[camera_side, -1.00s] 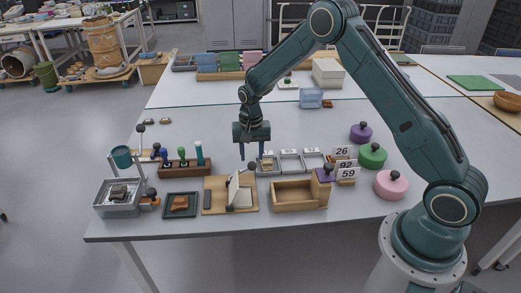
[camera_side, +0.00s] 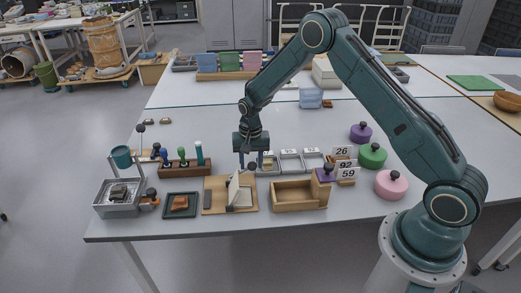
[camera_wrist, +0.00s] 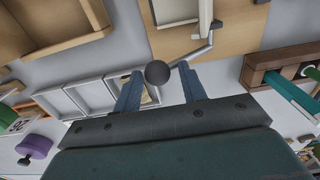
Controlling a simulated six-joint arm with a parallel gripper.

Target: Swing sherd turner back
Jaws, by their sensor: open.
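The sherd turner (camera_side: 241,189) stands on a tan wooden board (camera_side: 213,183) near the table's front edge, its pale plate tilted. Its thin grey arm ends in a dark ball knob (camera_side: 252,165) behind the plate. In the wrist view the knob (camera_wrist: 157,73) sits between the two fingertips, and the rod (camera_wrist: 196,54) runs from it to the upper right. My gripper (camera_side: 251,165) is open, pointing down, with a finger on either side of the knob and a gap showing at each side. It also shows in the wrist view (camera_wrist: 160,72).
An open wooden box (camera_side: 297,197) is to the right, and white trays (camera_side: 290,162) stand behind it. A rack of stamps (camera_side: 184,167) and a dark tray with an orange sherd (camera_side: 180,202) are to the left. Number cards (camera_side: 345,165) stand at the right.

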